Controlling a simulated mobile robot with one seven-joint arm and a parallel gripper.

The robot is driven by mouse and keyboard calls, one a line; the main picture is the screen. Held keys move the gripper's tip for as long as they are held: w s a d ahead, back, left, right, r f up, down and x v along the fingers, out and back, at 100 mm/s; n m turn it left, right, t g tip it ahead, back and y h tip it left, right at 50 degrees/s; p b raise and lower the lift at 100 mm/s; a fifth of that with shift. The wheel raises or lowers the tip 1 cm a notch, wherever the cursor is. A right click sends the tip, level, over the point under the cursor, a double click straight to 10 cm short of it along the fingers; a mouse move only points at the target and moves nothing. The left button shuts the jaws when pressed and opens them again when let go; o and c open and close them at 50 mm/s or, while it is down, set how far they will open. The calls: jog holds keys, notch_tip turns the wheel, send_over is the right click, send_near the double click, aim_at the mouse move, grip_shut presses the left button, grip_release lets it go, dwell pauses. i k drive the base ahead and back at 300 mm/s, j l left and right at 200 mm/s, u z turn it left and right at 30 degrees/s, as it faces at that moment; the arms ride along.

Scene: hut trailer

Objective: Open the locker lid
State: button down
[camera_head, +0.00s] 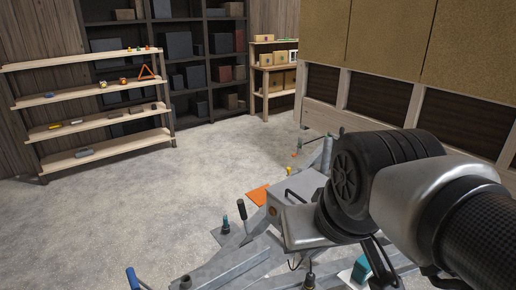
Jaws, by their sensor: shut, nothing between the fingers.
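A grey metal box (279,202) on the trailer frame looks like the locker. A dark bar-like handle (295,194) shows on its upper part. Much of the box is hidden behind my arm and a black ribbed wheel-like part, so I cannot tell where the lid's edge runs or whether it is raised. My arm reaches in from the right. Dark finger-like parts at the lower right appear to be my gripper (381,266), shut and empty. It shows below and to the right of the box, and I see no contact with the handle.
The grey trailer frame (225,270) spreads along the bottom. A blue-handled part (134,278) and an upright black-handled part (241,210) stand there. An orange plate (258,194) lies beyond. Wooden shelves (95,118) stand at the left. The concrete floor (165,205) between is clear.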

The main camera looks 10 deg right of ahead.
aim_at(299, 189)
jog(key=z, duration=0.55)
jog(key=i+l, duration=0.1)
jog(key=l, duration=0.25)
jog(key=i+l, duration=0.15)
jog(key=l, duration=0.2)
jog(key=i+l+z, duration=0.1)
jog(key=l, duration=0.2)
jog(key=i+l, duration=0.1)
jog(key=l, duration=0.25)
jog(key=i+l, duration=0.15)
jog(key=l, duration=0.2)
jog(key=i+z, duration=0.1)
jog(key=i+j, duration=0.1)
jog(key=j, duration=0.45)
